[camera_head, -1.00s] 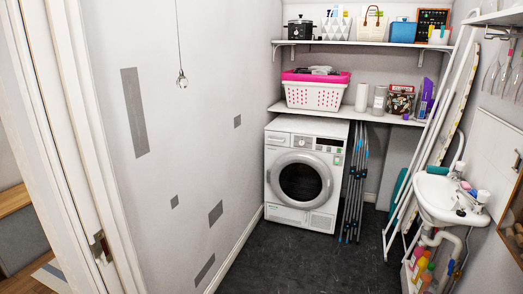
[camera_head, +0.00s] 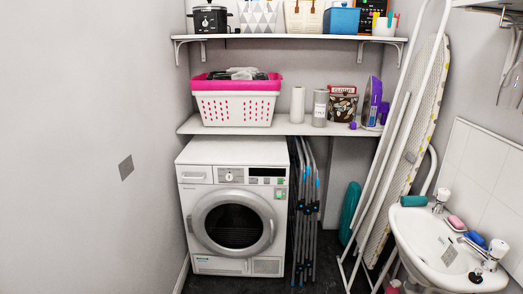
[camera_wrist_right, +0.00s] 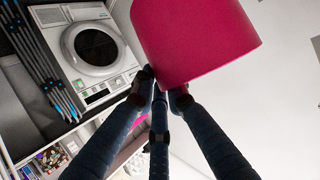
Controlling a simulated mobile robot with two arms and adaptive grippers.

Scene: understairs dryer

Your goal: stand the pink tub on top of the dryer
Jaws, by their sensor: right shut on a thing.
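The white dryer (camera_head: 235,220) stands against the back wall in the head view. Its flat top (camera_head: 238,151) looks bare and lies under the lower shelf. The dryer also shows at the upper left of the right wrist view (camera_wrist_right: 75,38), with the picture turned over. The pink tub (camera_wrist_right: 195,40) fills the top middle of the right wrist view. My right gripper (camera_wrist_right: 162,88) is shut on its edge, with dark fingers on the tub's near side. The tub's far side and inside are hidden. Neither the tub nor a gripper shows in the head view.
A lower shelf (camera_head: 215,126) runs close above the dryer, with a white and pink laundry basket (camera_head: 237,106) on it. Folded poles (camera_head: 305,205) stand right of the dryer. A sink (camera_head: 440,245) and leaning ironing board (camera_head: 412,140) take the right side.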

